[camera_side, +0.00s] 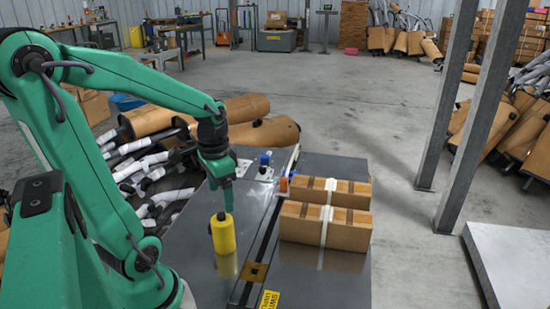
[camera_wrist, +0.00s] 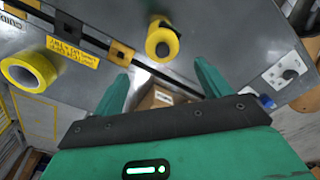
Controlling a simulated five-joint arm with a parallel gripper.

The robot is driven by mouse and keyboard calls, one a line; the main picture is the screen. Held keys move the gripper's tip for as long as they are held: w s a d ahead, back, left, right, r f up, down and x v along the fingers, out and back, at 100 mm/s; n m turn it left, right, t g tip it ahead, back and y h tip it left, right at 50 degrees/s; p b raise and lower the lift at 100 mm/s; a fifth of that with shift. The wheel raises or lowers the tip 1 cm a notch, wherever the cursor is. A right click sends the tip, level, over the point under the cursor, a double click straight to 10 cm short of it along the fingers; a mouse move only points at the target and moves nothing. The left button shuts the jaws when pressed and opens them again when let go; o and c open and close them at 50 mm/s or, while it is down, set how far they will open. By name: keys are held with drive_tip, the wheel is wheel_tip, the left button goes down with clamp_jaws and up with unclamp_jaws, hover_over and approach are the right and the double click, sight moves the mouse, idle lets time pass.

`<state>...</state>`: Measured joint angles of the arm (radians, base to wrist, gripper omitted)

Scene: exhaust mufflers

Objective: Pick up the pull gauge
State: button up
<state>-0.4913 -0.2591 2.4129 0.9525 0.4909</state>
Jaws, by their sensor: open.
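A yellow cylinder with a dark top (camera_side: 222,236), which I take to be the pull gauge, stands upright on the grey metal table (camera_side: 190,255). In the wrist view the yellow cylinder (camera_wrist: 162,44) is seen from above, just beyond my fingertips and roughly centred between them. My gripper (camera_side: 227,207) points down close to the cylinder's top in the side view. My gripper is open in the wrist view (camera_wrist: 163,80), with nothing between its fingers. Whether a finger touches the cylinder cannot be told.
Two cardboard boxes (camera_side: 323,224) stand on the table's right part. A yellow tape roll (camera_wrist: 28,72) shows in the wrist view. A dark slot with a brown square plate (camera_side: 254,272) runs beside the cylinder. A blue-topped item (camera_side: 264,162) stands at the table's back. Mufflers (camera_side: 255,133) lie behind.

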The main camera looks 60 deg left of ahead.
sight(221, 215)
drive_tip(key=shift+s+a+f, duration=0.25)
drive_tip(key=shift+a+f, duration=0.15)
drive_tip(key=shift+a, duration=0.05)
drive_tip(key=shift+d+f, duration=0.1)
drive_tip(key=shift+f, duration=3.8)
drive_tip(key=shift+c, duration=0.5)
drive_tip(key=c, duration=1.3)
drive_tip(key=shift+c, duration=0.2)
drive_tip(key=shift+r, duration=0.25)
drive_tip(key=shift+r, duration=0.8)
drive_tip(key=shift+d+r, duration=0.15)
drive_tip(key=shift+r, duration=0.5)
drive_tip(key=shift+d+r, duration=0.15)
drive_tip(key=shift+r, duration=0.45)
drive_tip(key=d+r, duration=0.6)
drive_tip(key=d, duration=0.5)
drive_tip(key=shift+r, duration=0.25)
